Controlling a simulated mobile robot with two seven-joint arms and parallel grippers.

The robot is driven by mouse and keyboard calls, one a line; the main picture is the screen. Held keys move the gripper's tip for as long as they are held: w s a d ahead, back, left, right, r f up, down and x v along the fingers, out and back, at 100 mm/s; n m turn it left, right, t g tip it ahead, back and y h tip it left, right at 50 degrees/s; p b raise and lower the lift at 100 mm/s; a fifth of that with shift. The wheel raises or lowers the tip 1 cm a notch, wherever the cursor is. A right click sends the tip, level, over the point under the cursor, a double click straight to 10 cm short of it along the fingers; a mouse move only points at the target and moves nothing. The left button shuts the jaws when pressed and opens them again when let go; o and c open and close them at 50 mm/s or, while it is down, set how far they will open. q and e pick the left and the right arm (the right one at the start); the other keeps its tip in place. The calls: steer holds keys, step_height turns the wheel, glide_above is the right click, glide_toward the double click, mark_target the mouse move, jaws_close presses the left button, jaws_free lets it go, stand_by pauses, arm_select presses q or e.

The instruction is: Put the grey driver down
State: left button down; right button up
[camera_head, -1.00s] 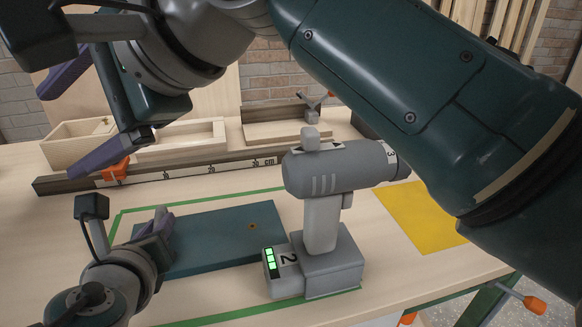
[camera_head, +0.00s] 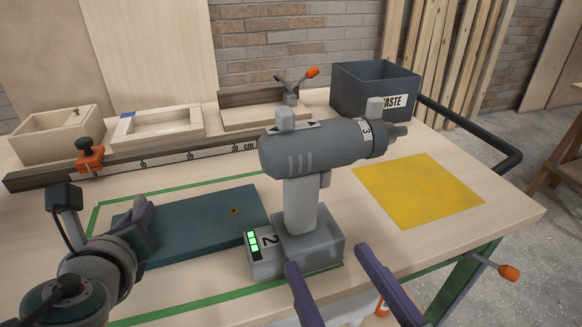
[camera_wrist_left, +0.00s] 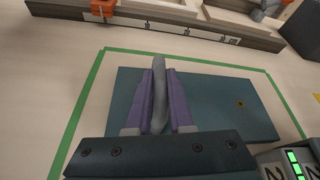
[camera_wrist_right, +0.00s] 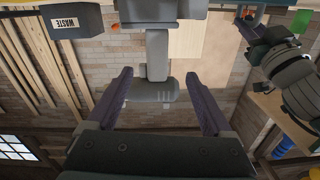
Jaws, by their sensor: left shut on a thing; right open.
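The grey driver (camera_head: 315,155) stands upright on its battery base (camera_head: 310,250), marked 2 with green lights, at the right end of a teal board (camera_head: 195,228). My right gripper (camera_head: 326,256) is open and empty, its purple fingers in front of the base. In the right wrist view, the driver (camera_wrist_right: 157,50) shows upside down between the fingers, apart from them. My left gripper (camera_head: 142,212) is over the board's left part; the left wrist view shows it (camera_wrist_left: 161,75) shut on a curved grey handle (camera_wrist_left: 159,100) at the board. Whether the base touches the board is unclear.
A yellow square (camera_head: 418,190) lies right of the driver. A dark waste bin (camera_head: 360,92) stands behind it. A ruler rail (camera_head: 190,155) with an orange clamp (camera_head: 88,155), wooden trays (camera_head: 50,135) and a clamp fixture (camera_head: 265,112) line the back. Green tape (camera_head: 200,304) borders the board.

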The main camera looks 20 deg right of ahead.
mark_target(305, 213)
steer(key=shift+n, duration=0.4)
steer(key=w, duration=0.5)
steer(key=shift+w+d+f, duration=0.1)
steer(key=shift+d, duration=0.3)
steer(key=shift+w+a+f, duration=0.15)
steer(key=shift+w, duration=1.4)
steer(key=shift+w+a+f, duration=0.15)
steer(key=shift+w, duration=1.4)
jaws_close()
steer(key=shift+r, duration=0.15)
